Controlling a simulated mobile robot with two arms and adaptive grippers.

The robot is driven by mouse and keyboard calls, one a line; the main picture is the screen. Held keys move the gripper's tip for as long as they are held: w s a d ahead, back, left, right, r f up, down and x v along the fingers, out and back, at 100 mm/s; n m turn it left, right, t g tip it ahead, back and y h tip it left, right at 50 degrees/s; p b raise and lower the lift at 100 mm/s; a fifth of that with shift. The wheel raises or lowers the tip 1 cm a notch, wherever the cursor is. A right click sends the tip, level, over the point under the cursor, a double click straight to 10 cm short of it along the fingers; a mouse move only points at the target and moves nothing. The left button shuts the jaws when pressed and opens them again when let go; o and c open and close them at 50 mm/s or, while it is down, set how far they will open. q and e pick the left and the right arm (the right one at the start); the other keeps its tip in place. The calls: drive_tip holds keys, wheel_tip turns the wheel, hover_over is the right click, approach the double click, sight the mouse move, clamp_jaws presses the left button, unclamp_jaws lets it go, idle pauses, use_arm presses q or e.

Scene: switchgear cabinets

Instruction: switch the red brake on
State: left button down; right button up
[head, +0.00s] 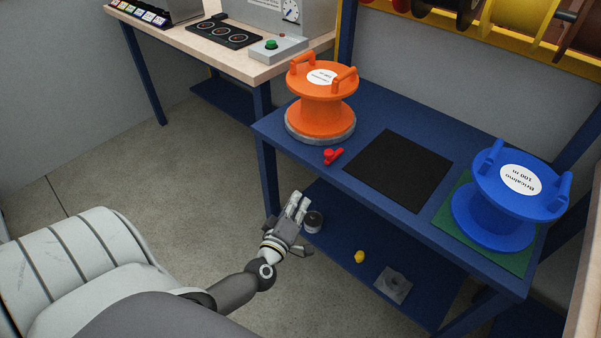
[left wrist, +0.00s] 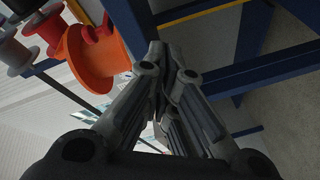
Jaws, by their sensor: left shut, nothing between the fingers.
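The red brake (head: 333,156) is a small red lever with a round knob on the front edge of the blue table, just in front of the orange spool's grey base. My left gripper (head: 297,203) is shut and empty. In the head view it is in front of the table, lower left of the red brake and apart from it. In the left wrist view the closed fingers (left wrist: 165,60) fill the middle, and I cannot make out the brake there. My right gripper is in neither view.
The orange spool (head: 321,103) stands on the blue table (head: 375,97), and it also shows in the left wrist view (left wrist: 92,62). A black mat (head: 398,170) and a blue spool (head: 497,208) are to its right. A lower shelf (head: 340,245) holds small parts. Open floor lies left.

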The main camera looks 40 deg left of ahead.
use_arm(q)
drive_tip(key=s+d+f+m+g+h, duration=0.1)
drive_tip(key=s+d+f+m, duration=0.1)
drive_tip(key=f, duration=0.6)
drive_tip(key=s+d+f+m+g+h, duration=0.2)
drive_tip(key=f+m, duration=0.3)
drive_tip(key=f, duration=0.3)
drive_tip(key=shift+s+d+f+g+h, duration=0.3)
drive_tip(key=shift+s+d, duration=0.2)
drive_tip(key=shift+s, duration=0.3)
drive_tip(key=shift+r, duration=0.1)
drive_tip(key=w+a+r+n+t+y+b, duration=0.1)
drive_tip(key=r+n, duration=0.5)
drive_tip(key=r, duration=0.7)
drive_tip(key=w+a+r+n+t+y+b, duration=0.1)
drive_tip(key=w+a+r+n+t+y, duration=0.2)
drive_tip(key=r, duration=1)
drive_tip(key=w+a+n+y, duration=0.2)
drive_tip(key=a+n, duration=0.1)
drive_tip(key=shift+a+n, duration=0.35)
drive_tip(key=shift+n, duration=0.05)
drive_tip(key=shift+w+r+y, duration=0.1)
drive_tip(key=shift+y, duration=0.2)
drive_tip(key=w, duration=0.9)
drive_tip(key=shift+w, duration=0.15)
